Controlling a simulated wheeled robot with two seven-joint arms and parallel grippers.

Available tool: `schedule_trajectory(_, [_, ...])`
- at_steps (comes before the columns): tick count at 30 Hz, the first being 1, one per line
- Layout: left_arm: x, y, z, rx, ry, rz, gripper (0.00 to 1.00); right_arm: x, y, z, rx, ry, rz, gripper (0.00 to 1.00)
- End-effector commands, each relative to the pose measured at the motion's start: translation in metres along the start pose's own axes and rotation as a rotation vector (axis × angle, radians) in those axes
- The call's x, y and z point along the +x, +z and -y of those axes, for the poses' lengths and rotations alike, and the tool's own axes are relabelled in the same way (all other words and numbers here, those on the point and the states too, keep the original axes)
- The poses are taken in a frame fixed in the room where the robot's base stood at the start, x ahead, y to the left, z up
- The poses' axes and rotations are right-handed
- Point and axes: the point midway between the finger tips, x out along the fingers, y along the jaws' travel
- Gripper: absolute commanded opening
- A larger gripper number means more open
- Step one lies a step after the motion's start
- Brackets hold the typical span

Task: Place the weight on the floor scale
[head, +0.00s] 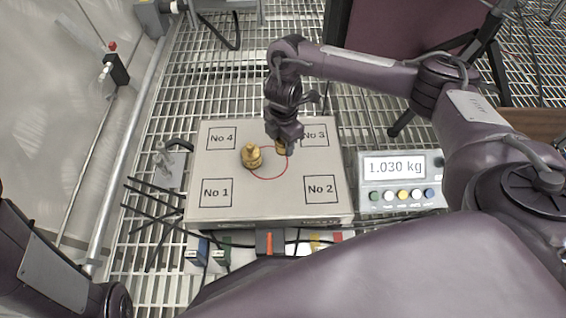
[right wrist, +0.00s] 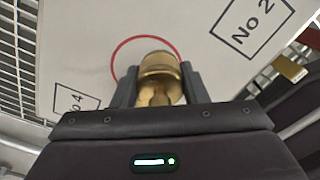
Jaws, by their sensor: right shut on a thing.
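The floor scale (head: 235,204) is a pale plate with squares marked No 1 to No 4 and a red circle in the middle. The held weight (right wrist: 160,80) shows between both fingers in the right wrist view, over the red circle. I cannot tell whether it touches the plate. My left gripper is out of view.
The display box (head: 393,167) right of the scale reads 1.030 kg, with several coloured buttons below. A small grey stand (head: 170,160) and thin dark rods lie left of the scale. Cables and coloured items are at its front edge. Grating floor surrounds it.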

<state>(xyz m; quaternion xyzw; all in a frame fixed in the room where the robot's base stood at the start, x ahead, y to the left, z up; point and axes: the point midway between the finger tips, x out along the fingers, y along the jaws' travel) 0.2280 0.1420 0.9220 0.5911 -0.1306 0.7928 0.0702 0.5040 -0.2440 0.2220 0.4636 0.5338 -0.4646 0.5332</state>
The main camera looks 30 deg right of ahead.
Motion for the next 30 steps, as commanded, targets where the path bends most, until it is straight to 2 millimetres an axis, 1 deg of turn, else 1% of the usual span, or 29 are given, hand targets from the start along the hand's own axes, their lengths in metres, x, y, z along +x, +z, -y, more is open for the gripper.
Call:
schedule_trajectory(1, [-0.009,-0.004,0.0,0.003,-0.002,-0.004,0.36,0.012,-0.001,-0.001,0.0,0.002,-0.002,0.0])
schedule_trajectory(8, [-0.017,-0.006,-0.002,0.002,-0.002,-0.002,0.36,0.021,-0.001,-0.001,0.0,0.003,-0.002,0.0])
schedule_trajectory(10, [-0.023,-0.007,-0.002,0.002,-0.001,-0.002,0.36,0.028,-0.001,-0.001,0.0,0.002,-0.001,0.0])
schedule_trajectory(16, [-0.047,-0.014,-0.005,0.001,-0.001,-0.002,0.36,0.059,-0.001,-0.001,0.0,0.002,-0.001,0.0])
schedule_trajectory(18, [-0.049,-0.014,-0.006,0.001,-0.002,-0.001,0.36,0.062,-0.001,-0.001,0.0,0.003,-0.001,0.0])
schedule_trajectory(24, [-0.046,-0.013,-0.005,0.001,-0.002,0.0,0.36,0.059,-0.001,-0.001,0.0,0.003,-0.001,0.0])
schedule_trajectory(29, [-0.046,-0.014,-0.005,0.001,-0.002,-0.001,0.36,0.062,-0.001,-0.001,0.0,0.002,-0.001,0.0])
schedule_trajectory(30, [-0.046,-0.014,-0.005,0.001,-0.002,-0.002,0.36,0.063,-0.001,0.0,0.0,0.001,-0.001,0.43])
